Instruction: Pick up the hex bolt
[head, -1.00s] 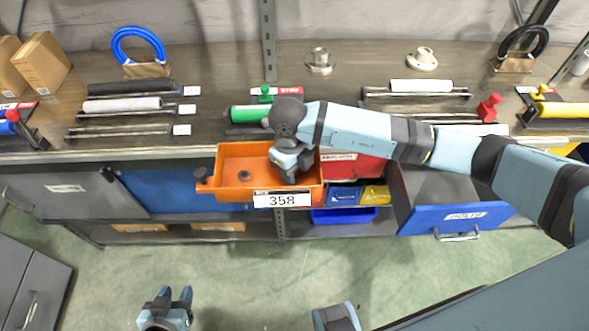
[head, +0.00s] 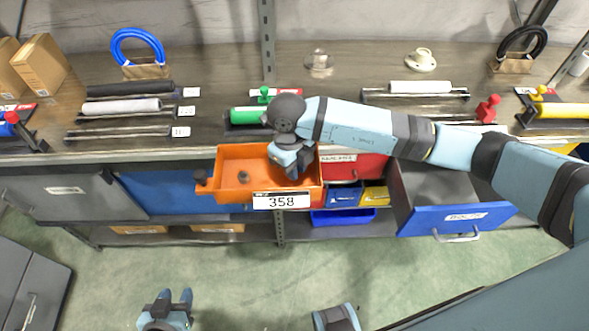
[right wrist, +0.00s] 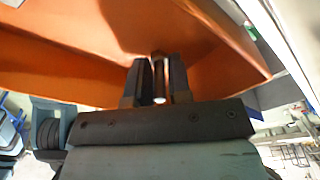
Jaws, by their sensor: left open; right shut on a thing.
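The orange bin (head: 232,156), labelled 358, sits at the front of the bench. My right gripper (head: 291,170) reaches down into its right part. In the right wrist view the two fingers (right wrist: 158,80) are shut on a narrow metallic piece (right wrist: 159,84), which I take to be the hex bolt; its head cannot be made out. In the head view the gripper hides it. A small dark round part (head: 243,177) lies on the bin floor to the left of the gripper. My left gripper (head: 173,298) is open and empty, low over the floor, well away from the bin.
A dark knob (head: 201,176) stands at the bin's left end. A red box (head: 356,168) is right of the bin, and a blue drawer (head: 458,217) stands open further right. Rollers on racks, with a green roller (head: 246,115), line the bench behind.

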